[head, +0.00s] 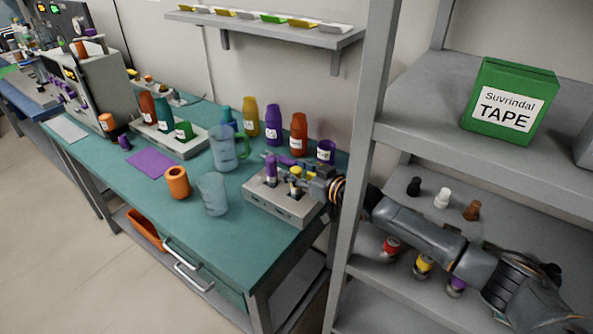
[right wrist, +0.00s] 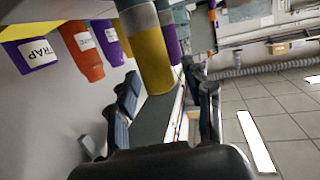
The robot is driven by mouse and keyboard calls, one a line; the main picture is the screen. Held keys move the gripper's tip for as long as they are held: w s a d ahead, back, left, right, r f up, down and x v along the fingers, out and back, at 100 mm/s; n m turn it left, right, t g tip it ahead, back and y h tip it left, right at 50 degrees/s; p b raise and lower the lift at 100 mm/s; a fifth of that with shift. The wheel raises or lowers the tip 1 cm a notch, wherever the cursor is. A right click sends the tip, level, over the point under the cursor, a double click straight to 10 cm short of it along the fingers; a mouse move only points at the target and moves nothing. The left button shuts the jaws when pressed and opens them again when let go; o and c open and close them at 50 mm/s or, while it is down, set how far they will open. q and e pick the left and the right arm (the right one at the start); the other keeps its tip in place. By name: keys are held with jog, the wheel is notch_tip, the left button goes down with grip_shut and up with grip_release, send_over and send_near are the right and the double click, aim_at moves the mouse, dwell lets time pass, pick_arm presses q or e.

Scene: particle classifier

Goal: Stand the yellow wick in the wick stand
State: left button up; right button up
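The grey wick stand (head: 283,208) sits at the right end of the green-topped bench. A purple wick (head: 271,170) stands upright in it. The yellow wick (head: 296,172) shows over a stand hole beside it, partly hidden by my right gripper (head: 314,176). In the right wrist view the yellow wick (right wrist: 151,60) shows its yellow end and grey part, just beyond my right gripper (right wrist: 165,90). The fingers are spread with space around the wick, and I see no contact. The purple wick (right wrist: 172,40) is behind it. My left gripper is out of view.
Coloured bottles (head: 273,124) and a purple cup (head: 326,152) stand behind the stand. Clear beakers (head: 213,193) and an orange cup (head: 177,182) stand left of it. A grey shelf post (head: 357,150) rises close to my right arm. The bench's front middle is clear.

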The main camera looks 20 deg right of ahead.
jog(key=shift+r, duration=0.25)
jog(key=v, duration=1.2)
jog(key=shift+b, duration=0.3)
